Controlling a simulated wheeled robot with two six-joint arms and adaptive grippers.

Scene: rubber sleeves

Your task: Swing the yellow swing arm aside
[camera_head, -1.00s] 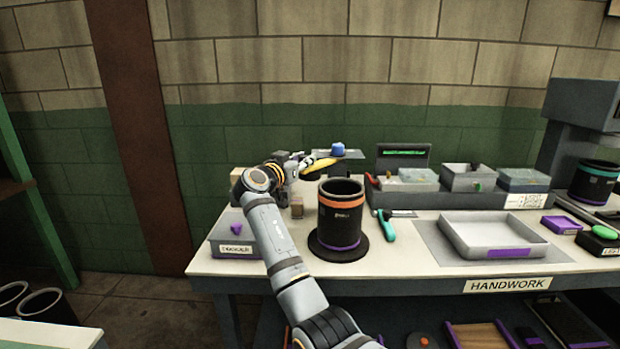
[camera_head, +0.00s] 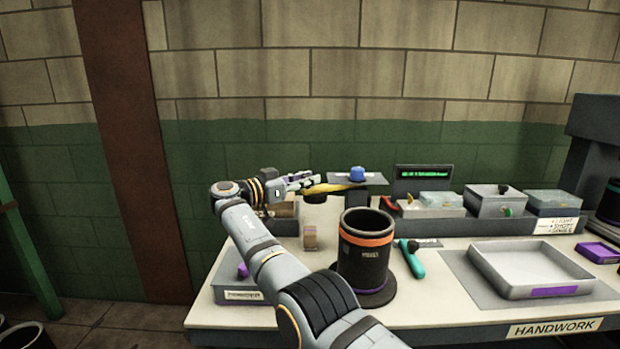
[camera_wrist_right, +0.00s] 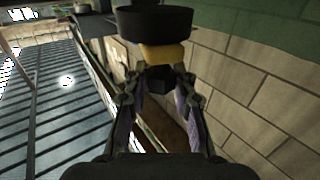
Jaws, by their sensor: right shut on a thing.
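The yellow swing arm (camera_head: 338,187) shows at the back of the bench in the head view, below a small grey plate (camera_head: 343,177) that carries a blue piece (camera_head: 357,174). It reaches left from there to my right gripper (camera_head: 304,183). In the right wrist view the yellow arm (camera_wrist_right: 163,56) is just beyond the fingertips, under a round black part. My right gripper (camera_wrist_right: 160,84) is shut on the dark end piece at the swing arm's tip. The fingers partly hide this piece. My left gripper is not in view.
A black cylinder with an orange band (camera_head: 364,262) stands in front, close to my right forearm. A teal-handled tool (camera_head: 413,261) lies beside it. Small bins (camera_head: 495,205) and a grey tray (camera_head: 530,270) are to the right. A small brown block (camera_head: 311,237) stands behind the cylinder.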

